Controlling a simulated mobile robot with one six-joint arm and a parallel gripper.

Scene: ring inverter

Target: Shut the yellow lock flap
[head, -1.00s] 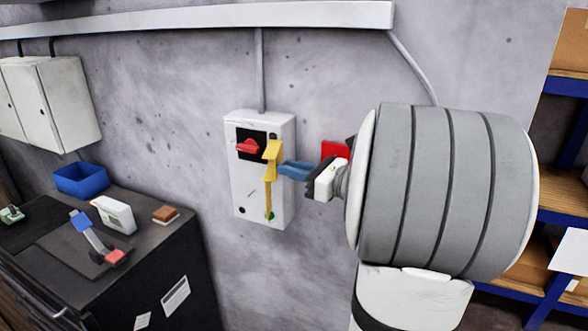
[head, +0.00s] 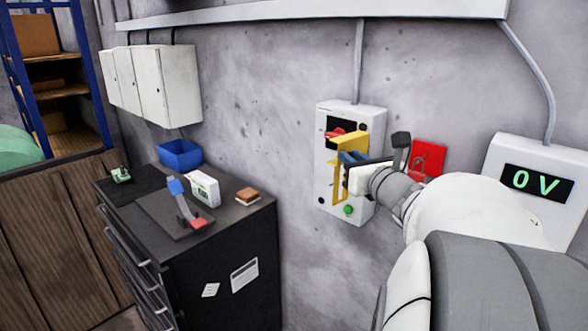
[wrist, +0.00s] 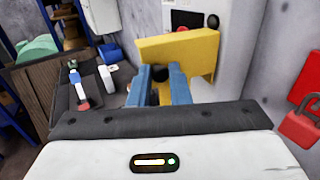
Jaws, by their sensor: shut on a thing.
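The yellow lock flap (head: 350,140) is on the front of a white wall box (head: 328,202), beside a red switch (head: 335,132). It stands out from the box face, with a yellow strip running down below it. My gripper (head: 352,158) is at the flap, its blue fingers shut on it. In the wrist view the flap (wrist: 190,47) spans the space beyond my blue fingertips (wrist: 161,72), in front of the box. The exact contact is partly hidden by the fingers.
A red padlock-like piece on a red plate (head: 428,156) hangs right of the box. A display reading 0 V (head: 536,183) is farther right. A dark cabinet (head: 240,225) with a blue bin (head: 180,154) and small items stands left. The floor gap below the box looks clear.

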